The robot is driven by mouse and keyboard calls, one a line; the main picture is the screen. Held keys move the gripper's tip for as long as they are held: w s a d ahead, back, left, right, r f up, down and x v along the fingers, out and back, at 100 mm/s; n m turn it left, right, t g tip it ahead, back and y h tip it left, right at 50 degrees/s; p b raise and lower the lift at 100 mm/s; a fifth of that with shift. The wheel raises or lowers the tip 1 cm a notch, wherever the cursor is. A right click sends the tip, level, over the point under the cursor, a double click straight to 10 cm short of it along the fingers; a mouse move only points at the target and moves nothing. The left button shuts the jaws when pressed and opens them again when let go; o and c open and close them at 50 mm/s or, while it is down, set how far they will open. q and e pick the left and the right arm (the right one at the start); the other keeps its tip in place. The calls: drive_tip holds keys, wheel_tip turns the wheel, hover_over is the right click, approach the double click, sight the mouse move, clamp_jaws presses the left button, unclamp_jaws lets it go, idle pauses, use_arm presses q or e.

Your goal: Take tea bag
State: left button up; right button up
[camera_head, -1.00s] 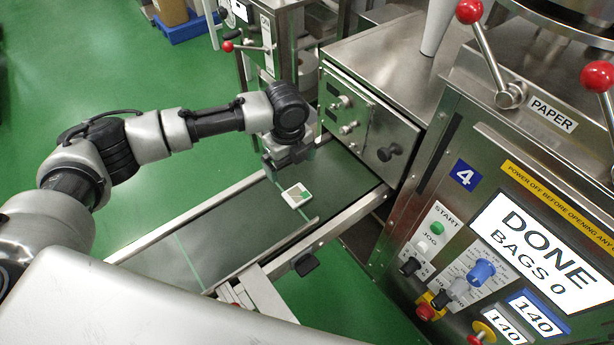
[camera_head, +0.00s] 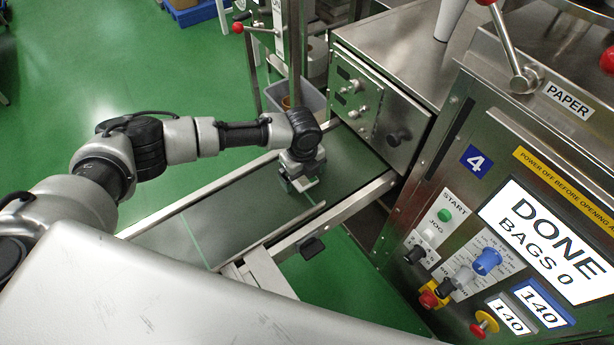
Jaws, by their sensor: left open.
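The tea bag (camera_head: 308,183) is a small white square on the dark green conveyor belt (camera_head: 225,228), near the machine end. Only a pale part of it shows, because my left gripper hides the rest. My left gripper (camera_head: 298,186) points down right over the tea bag, low at the belt. Its jaws are open, and I cannot tell whether the fingers touch the bag. My right gripper is not in view.
The packing machine (camera_head: 475,205) with number 4 stands at the right; its screen reads DONE, BAGS 0. A steel box with knobs (camera_head: 375,105) stands at the belt's end. Metal rails (camera_head: 340,218) edge the belt. A grey bin (camera_head: 283,98) is behind it.

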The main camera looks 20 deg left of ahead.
use_arm(q)
drive_tip(key=c, duration=1.1)
drive_tip(key=shift+r, duration=0.15)
